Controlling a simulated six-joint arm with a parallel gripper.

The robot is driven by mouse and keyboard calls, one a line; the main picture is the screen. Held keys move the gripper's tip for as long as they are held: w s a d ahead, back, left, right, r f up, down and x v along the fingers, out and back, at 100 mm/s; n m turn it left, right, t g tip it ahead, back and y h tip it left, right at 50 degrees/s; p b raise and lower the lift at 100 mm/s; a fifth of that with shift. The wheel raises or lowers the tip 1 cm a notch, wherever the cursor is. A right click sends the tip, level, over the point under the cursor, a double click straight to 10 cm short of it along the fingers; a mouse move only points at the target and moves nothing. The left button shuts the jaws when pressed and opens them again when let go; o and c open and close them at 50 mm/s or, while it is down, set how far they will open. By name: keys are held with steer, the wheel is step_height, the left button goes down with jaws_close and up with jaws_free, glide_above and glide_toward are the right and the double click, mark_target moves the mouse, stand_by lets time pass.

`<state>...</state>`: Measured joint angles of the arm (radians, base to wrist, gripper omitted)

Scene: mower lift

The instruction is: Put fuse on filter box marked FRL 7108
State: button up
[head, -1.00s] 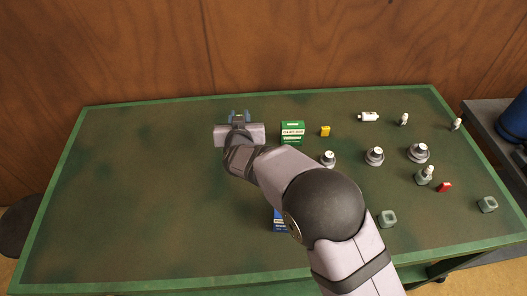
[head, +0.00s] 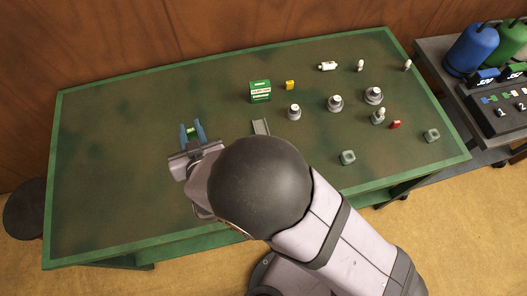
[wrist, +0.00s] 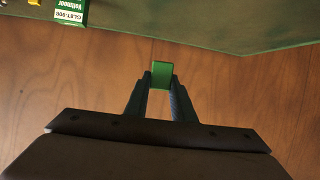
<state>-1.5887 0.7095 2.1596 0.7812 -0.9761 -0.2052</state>
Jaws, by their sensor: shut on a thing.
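My gripper (head: 191,131) is shut on a small green block, likely the fuse (wrist: 162,75), which stands out from the fingertips in the wrist view. It is over the left part of the table, left of and nearer than a green box (head: 260,92). That box has a white label and also shows at the top left of the wrist view (wrist: 70,12), where the label seems to read CLBT-900. No marking FRL 7108 is readable. A grey flat-topped thing (head: 260,127) is partly hidden behind my arm.
The table's left side is clear.

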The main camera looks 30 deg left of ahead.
steer(key=w+d+r+m+t+h, duration=0.1)
steer(key=w+d+m+t+h, duration=0.2)
steer(key=d, duration=0.6)
steer(key=w+d+m+t+h, duration=0.1)
steer(key=w+d+m+h, duration=0.15)
steer(key=w+d, duration=0.45)
steer(key=shift+m, duration=0.25)
steer(key=shift+s+d+f, duration=0.25)
steer(key=shift+s+f, duration=0.15)
steer(key=shift+f, duration=0.65)
steer(key=shift+s+d+f, duration=0.25)
steer(key=shift+s+f, duration=0.2)
steer(key=shift+f, duration=0.6)
steer(key=shift+s+d+f, duration=0.25)
steer(key=shift+s+f, duration=0.15)
steer(key=shift+f, duration=0.65)
steer(key=shift+f+p, duration=0.55)
steer(key=shift+f, duration=1.3)
